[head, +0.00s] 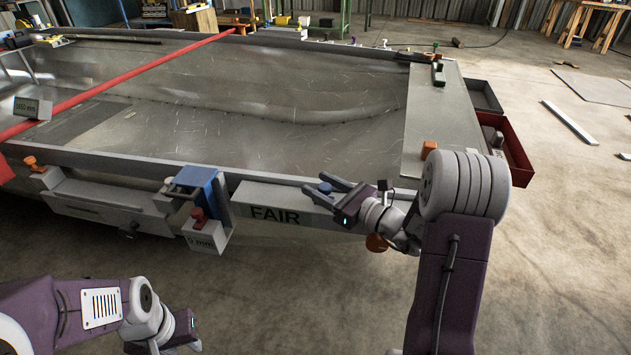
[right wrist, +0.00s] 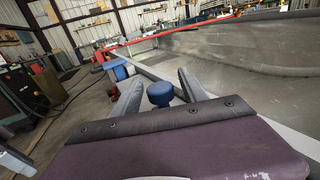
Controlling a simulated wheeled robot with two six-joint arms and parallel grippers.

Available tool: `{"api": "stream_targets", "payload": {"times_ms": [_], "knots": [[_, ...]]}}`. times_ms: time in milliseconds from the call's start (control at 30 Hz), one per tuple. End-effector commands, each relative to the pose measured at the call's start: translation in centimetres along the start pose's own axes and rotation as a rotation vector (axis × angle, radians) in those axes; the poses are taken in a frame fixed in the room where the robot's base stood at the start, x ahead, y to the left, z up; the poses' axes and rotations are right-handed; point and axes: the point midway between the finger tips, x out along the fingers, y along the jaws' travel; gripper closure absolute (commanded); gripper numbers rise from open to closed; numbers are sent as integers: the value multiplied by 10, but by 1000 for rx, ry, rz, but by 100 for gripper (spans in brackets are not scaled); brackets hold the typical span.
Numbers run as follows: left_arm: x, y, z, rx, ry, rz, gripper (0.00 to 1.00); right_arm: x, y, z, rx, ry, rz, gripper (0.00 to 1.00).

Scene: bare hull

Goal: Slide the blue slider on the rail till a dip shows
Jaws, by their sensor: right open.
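A blue block (head: 198,186), which looks like the slider, sits over the near rail (head: 110,160) of the metal hull; it also shows in the right wrist view (right wrist: 120,70). A red knob (head: 198,216) and a "0 mm" plate (head: 203,242) are at its front. To its right is a grey panel (head: 270,207) marked FAIR. My right gripper (head: 317,183) is open, with a round blue knob (right wrist: 160,94) between its fingers; I cannot tell whether they touch it. My left arm is at the lower left, its fingers cut off by the frame.
A red bar (head: 150,75) crosses the hull at the left, with a "1460 mm" plate (head: 33,108) near it. An orange knob (head: 33,163) stands at the rail's left end. A red tray (head: 518,150) is at the right.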

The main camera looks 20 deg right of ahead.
Motion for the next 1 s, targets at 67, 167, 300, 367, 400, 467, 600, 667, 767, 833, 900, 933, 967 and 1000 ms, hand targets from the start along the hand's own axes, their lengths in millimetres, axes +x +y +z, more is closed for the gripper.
{"api": "stream_targets", "payload": {"times_ms": [67,167,300,367,400,467,600,667,767,833,900,933,967,1000], "knots": [[-10,0,-1,0,0,0,64,-16,-2,4,3,2,-7,49],[-16,0,-2,0,0,0,64,-34,-2,4,3,1,-7,49],[-23,0,-2,0,0,0,64,-56,-1,3,4,0,-6,49],[-25,0,-3,0,0,0,64,-63,-1,2,2,0,-5,49],[-26,0,-3,0,0,0,64,-66,-1,2,2,0,-4,49],[-26,0,-3,0,0,0,64,-70,0,1,3,0,-3,49],[-27,0,-3,0,0,0,64,-73,0,0,1,0,-1,49],[-26,0,-3,0,0,0,64,-73,0,0,1,0,-1,49],[-26,0,-3,0,0,0,64,-73,0,0,1,0,-1,49],[-26,0,-3,0,0,0,64,-73,0,0,1,0,-1,49],[-26,0,-3,0,0,0,64,-73,0,0,1,0,-1,49],[-26,0,-3,0,0,0,64,-73,0,0,1,0,-1,49],[-26,0,-3,0,0,0,64,-73,0,0,1,0,-1,49],[-26,0,-3,0,0,0,64,-73,0,0,1,0,-1,49]]}}
